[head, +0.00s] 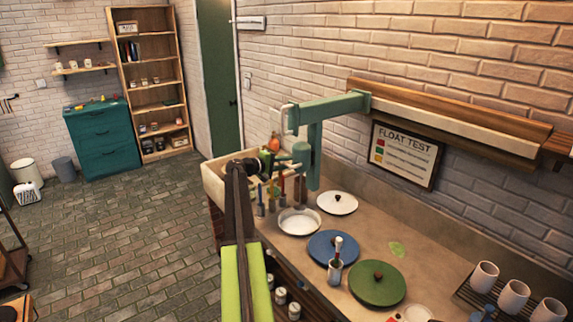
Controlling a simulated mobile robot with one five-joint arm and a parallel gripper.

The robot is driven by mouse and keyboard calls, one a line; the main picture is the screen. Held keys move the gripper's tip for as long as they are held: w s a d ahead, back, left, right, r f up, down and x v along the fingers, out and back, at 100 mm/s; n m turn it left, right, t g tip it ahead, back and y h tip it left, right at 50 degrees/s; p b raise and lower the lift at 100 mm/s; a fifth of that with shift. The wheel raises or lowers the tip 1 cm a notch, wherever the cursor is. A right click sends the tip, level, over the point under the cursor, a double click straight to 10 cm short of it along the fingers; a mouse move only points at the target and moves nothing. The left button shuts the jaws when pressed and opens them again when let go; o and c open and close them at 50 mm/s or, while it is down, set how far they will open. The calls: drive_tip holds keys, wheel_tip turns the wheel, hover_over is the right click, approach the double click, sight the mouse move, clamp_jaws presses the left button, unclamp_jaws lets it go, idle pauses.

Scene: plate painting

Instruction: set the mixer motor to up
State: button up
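A teal mixer-like fixture (335,106) juts out from the wall rail, with a thick vertical teal part (314,155) hanging down above the counter. I take this to be the mixer motor, but no label or up/down marking is readable. A pale frame-like piece (288,119) is at its left end. My arm reaches up from the bottom of the head view, and my gripper (277,160) is just left of the hanging part. Its fingers are small and overlap things behind, so I cannot tell whether they touch the fixture or are open.
Upright tools stand near my gripper. A FLOAT TEST sign (405,153) hangs behind.

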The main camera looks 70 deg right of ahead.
drive_tip(key=shift+o, duration=1.1)
drive_tip(key=shift+a+r, duration=0.1)
drive_tip(key=shift+r, duration=0.05)
drive_tip(key=p+v, duration=0.3)
drive_tip(key=v, duration=1.4)
drive_tip(key=shift+f, duration=0.2)
drive_tip(key=shift+w+a, duration=0.1)
